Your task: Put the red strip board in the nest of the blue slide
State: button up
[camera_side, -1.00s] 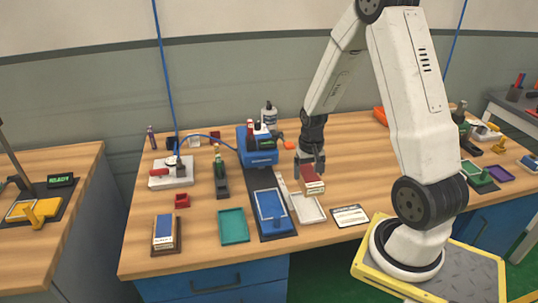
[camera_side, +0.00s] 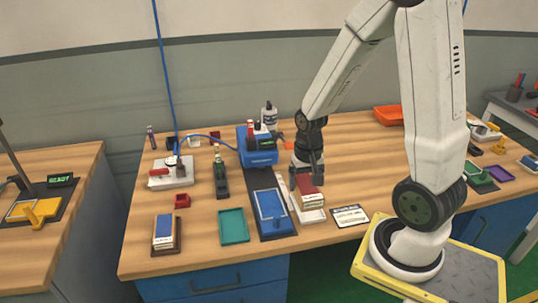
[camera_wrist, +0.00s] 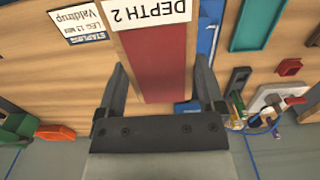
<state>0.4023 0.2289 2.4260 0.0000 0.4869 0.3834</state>
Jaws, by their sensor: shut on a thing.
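The red strip board (camera_side: 311,193) is a block with a red top and a pale labelled front. My gripper (camera_side: 307,179) is shut on it. In the wrist view the red board (camera_wrist: 156,72) lies between the two fingers of my gripper (camera_wrist: 160,68), with a "DEPTH 2" label at its end. The board is over the white tray (camera_side: 314,217) in the side view; I cannot tell if it touches it. The blue slide (camera_side: 270,206) sits on a dark base just left of it. Its nest is hard to make out.
A teal tray (camera_side: 233,226) and a blue-topped block (camera_side: 164,233) on a dark holder stand to the left. A white card (camera_side: 350,216) lies to the right. A blue machine (camera_side: 258,158) with bottles stands behind.

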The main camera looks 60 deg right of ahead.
jog(key=w+d+f, duration=0.1)
jog(key=w+f, duration=0.1)
jog(key=w, duration=0.2)
jog(key=w+d+f, duration=0.1)
jog(key=w+f, duration=0.2)
jog(key=w, duration=0.1)
jog(key=w+d+f, duration=0.1)
jog(key=w+f, duration=0.2)
jog(key=w, duration=0.1)
jog(key=shift+d+f, duration=0.2)
jog(key=shift+d, duration=0.1)
jog(key=shift+w+d+f, duration=0.1)
jog(key=shift+w+f, duration=0.3)
jog(key=shift+f, duration=0.05)
jog(key=shift+w+d+f, duration=0.1)
jog(key=shift+w+f, duration=0.15)
jog(key=shift+f, duration=1.55)
jog(key=shift+f, duration=0.15)
jog(key=o, duration=1)
jog(key=shift+o, duration=0.2)
